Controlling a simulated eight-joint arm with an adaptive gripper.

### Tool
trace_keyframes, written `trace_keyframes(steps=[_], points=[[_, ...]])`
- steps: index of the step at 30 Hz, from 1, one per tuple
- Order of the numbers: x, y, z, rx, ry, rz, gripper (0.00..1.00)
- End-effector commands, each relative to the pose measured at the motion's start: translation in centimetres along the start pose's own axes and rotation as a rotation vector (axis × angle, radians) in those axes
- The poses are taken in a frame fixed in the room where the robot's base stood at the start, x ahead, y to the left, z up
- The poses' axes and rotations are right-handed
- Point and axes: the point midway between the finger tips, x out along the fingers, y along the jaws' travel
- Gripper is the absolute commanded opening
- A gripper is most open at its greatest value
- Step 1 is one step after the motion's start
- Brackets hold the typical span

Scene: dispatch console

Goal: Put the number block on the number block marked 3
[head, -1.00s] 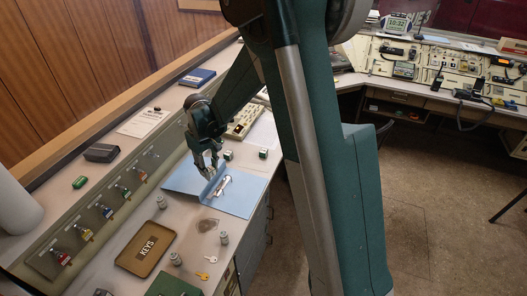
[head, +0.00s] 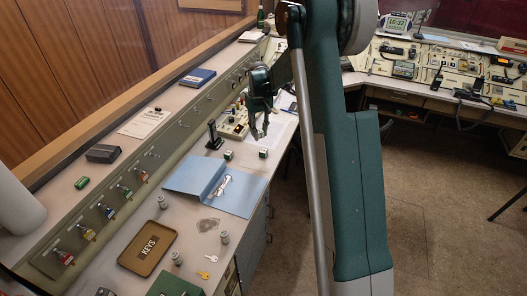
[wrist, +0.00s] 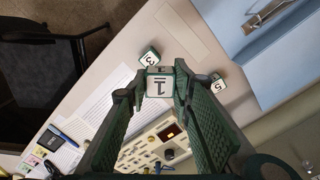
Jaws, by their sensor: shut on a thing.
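My gripper (head: 259,134) is shut on a white and green number block marked 1 (wrist: 160,85), seen between the fingertips in the wrist view. The held block is too small to make out in the head view. The number block marked 3 (wrist: 149,56) sits on the desk just beyond the fingertips, slightly left; it seems to be the right one of two small blocks in the head view (head: 264,153). Another block marked 5 (wrist: 217,84) lies to the right of the fingers, apparently the left block in the head view (head: 228,155). The exact height of the held block is unclear.
A blue folder (head: 190,177) with a metal clip lies nearer on the desk. A button panel (head: 236,122), a black upright object (head: 213,136) and a paper sheet (wrist: 82,98) are near the gripper.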

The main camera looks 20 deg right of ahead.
Motion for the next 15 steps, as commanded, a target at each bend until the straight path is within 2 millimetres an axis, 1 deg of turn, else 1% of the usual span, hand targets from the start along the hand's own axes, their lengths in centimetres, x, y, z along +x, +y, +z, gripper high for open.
trace_keyframes(steps=[1, 6, 15], points=[[0.0, 0.9, -0.2, 0.010, 0.000, 0.000, 0.14], [-0.1, 2.1, -0.4, 0.024, 0.000, 0.000, 0.14], [-0.1, 2.3, -0.4, 0.026, 0.000, 0.000, 0.14]])
